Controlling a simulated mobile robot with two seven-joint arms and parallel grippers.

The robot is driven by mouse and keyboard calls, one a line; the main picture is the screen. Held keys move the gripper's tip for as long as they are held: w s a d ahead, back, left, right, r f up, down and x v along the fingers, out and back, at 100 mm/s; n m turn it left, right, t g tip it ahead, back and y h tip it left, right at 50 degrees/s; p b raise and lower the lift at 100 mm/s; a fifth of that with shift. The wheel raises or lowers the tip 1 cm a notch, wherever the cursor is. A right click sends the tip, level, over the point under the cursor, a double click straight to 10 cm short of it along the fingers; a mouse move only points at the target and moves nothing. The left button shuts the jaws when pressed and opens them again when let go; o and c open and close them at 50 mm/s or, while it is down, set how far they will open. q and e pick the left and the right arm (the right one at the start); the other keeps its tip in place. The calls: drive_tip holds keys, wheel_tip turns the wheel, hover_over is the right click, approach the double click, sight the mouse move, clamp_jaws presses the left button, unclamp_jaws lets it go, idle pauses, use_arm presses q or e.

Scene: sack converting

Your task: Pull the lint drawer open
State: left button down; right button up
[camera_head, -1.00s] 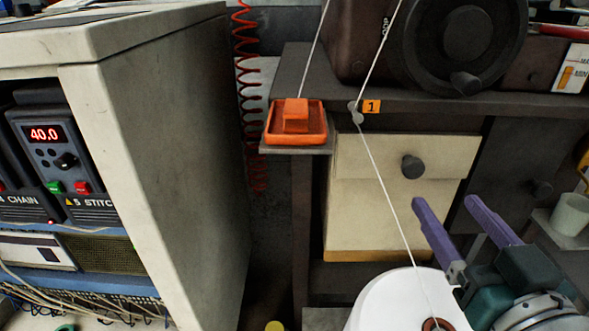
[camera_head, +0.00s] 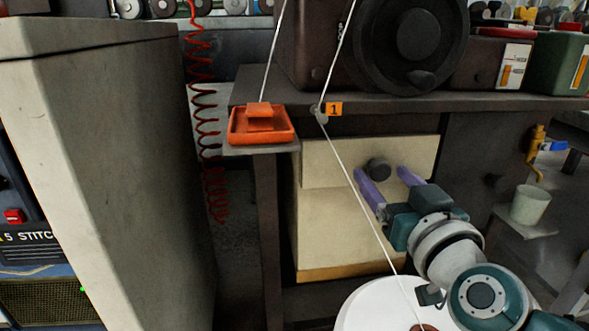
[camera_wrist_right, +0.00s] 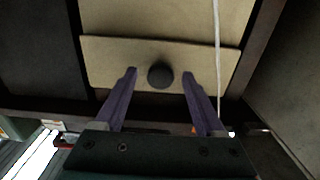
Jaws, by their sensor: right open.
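The lint drawer (camera_head: 325,163) is the cream upper front under the dark bench, with a round dark knob (camera_head: 379,169). It looks shut, nearly flush with the cream panel below. My right gripper (camera_head: 384,176) is open, its two purple fingers pointing at the knob. In the right wrist view the drawer front (camera_wrist_right: 115,62) shows with the knob (camera_wrist_right: 160,75) between the fingertips of the right gripper (camera_wrist_right: 160,76), with a gap on each side. I cannot tell how deep the fingers reach around the knob. My left gripper is not in view.
A white thread (camera_head: 358,190) runs down in front of the drawer, left of my right gripper. An orange tray (camera_head: 262,138) sits on a ledge at left. A large pale cabinet (camera_head: 110,150) fills the left side. A white cup (camera_head: 530,205) stands at right.

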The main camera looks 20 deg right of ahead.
clamp_jaws()
idle(0.6)
idle(0.8)
